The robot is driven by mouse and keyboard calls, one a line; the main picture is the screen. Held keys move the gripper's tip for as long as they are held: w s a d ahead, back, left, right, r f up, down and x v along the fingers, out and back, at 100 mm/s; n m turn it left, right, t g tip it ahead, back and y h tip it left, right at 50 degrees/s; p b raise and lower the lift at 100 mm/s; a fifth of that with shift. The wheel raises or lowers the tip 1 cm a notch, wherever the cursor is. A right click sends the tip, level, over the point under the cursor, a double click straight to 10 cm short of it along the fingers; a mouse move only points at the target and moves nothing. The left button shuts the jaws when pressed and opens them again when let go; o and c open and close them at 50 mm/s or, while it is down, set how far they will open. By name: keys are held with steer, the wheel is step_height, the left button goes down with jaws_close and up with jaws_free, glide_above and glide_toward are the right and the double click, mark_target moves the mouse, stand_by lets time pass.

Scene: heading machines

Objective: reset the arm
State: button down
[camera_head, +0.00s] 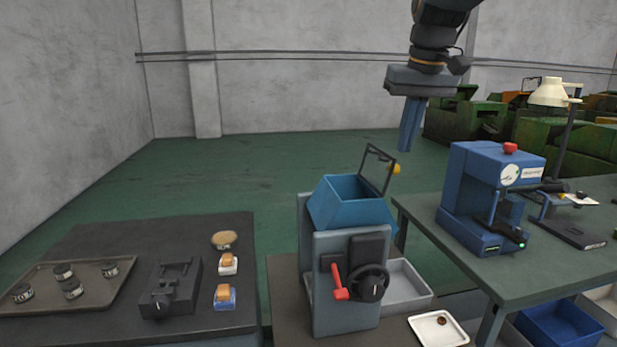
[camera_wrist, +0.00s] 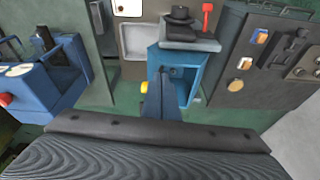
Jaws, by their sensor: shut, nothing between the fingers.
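My gripper (camera_head: 411,138) hangs from the arm at the upper right of centre in the head view, fingers pointing down. Its fingers are together with nothing between them. It is in the air above and behind the blue-grey machine with the open blue hopper (camera_head: 345,205), apart from it. In the wrist view my gripper (camera_wrist: 160,84) shows at the centre, with the blue hopper (camera_wrist: 194,62) just beyond the fingertips.
A dark table (camera_head: 200,240) at left bears a tray (camera_head: 110,290) of small cylinders and a black vise (camera_head: 170,288). A green table (camera_head: 530,265) at right bears a blue press (camera_head: 470,190) and a lamp (camera_head: 550,92). Open green floor (camera_head: 270,155) lies behind.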

steer(key=s+f, duration=0.7)
steer(key=f, duration=0.3)
steer(key=s+f+g, duration=0.1)
steer(key=s+f, duration=0.6)
steer(key=f, duration=0.3)
steer(key=s+a+f+m, duration=0.1)
steer(key=s+f, duration=0.6)
steer(key=f, duration=0.4)
steer(key=shift+s+g+h, duration=0.3)
steer(key=shift+s, duration=0.05)
